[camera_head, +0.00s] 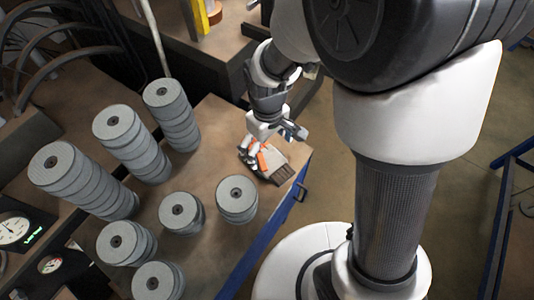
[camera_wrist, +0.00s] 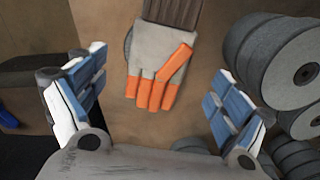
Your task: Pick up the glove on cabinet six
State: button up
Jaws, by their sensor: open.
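A glove (camera_head: 262,160) lies on the brown cabinet top (camera_head: 205,165) near its right end. In the wrist view the glove (camera_wrist: 157,62) has a pale grey palm, orange fingertips and a dark ribbed cuff at the top edge. My gripper (camera_head: 277,130) is just above the glove in the head view and hides part of it. In the wrist view my gripper (camera_wrist: 157,100) is open and empty, its blue-padded fingers wide apart on either side. The glove lies between and beyond the fingers, apart from both. A grey round edge shows beside the glove's left side.
Several stacks of grey flap discs (camera_head: 178,213) stand on the cabinet left of the glove. Close discs (camera_wrist: 295,85) crowd the right finger's side in the wrist view. A blue cabinet edge with a handle (camera_head: 301,192) faces right.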

aim_at(267, 158)
notch_tip(267, 158, down, 5)
jog(key=shift+w+b, duration=0.1)
jog(key=shift+b, duration=1)
jog(key=shift+r, duration=0.1)
jog(key=shift+c, duration=0.2)
jog(key=c, duration=1.1)
